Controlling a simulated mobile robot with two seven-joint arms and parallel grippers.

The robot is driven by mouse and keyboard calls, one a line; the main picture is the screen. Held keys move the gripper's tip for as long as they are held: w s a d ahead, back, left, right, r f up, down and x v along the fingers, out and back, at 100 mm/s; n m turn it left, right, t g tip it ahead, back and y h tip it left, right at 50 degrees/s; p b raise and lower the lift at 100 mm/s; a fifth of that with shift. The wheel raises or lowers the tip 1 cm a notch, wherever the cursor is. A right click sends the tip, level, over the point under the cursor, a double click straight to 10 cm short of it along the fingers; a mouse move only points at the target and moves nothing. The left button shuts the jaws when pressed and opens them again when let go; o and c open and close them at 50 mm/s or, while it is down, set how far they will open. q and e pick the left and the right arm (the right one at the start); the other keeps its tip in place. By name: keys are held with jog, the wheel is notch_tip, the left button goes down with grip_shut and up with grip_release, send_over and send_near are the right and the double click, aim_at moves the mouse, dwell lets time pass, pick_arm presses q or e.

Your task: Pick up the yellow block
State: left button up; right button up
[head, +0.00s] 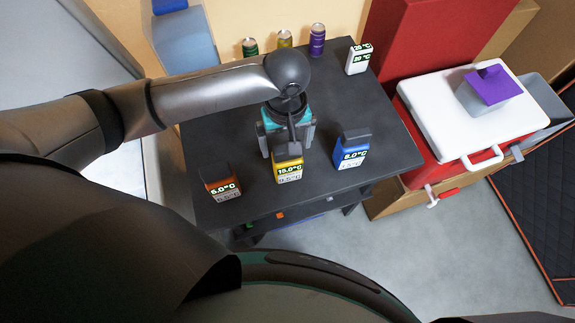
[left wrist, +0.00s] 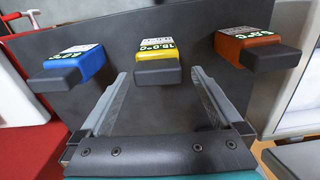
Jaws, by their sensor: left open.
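The yellow block (head: 288,172) stands near the front middle of the dark table (head: 235,135), with a label reading 15.0°C. My left gripper (head: 287,140) is just behind it in the head view, pointing down, open and empty. In the left wrist view the yellow block (left wrist: 158,50) with its dark end shows ahead, between the lines of the two open fingers (left wrist: 160,90). Whether the fingertips reach alongside it is hard to tell. My right gripper is not in view.
A blue block (head: 351,152) stands right of the yellow one and an orange block (head: 221,184) left of it. Several cans (head: 317,40) and a white block (head: 358,58) stand at the table's back. A red cooler (head: 430,135) with a white lid is at the right.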

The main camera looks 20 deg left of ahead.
aim_at(287, 158)
pick_arm(q)
jog(key=f, duration=0.2)
jog(key=f+b, duration=0.1)
jog(key=f, duration=0.2)
jog(key=f+b, duration=0.1)
jog(key=f, duration=0.2)
jog(key=shift+w, duration=0.35)
jog(key=shift+r, duration=0.1)
grip_shut()
dwell(0.4)
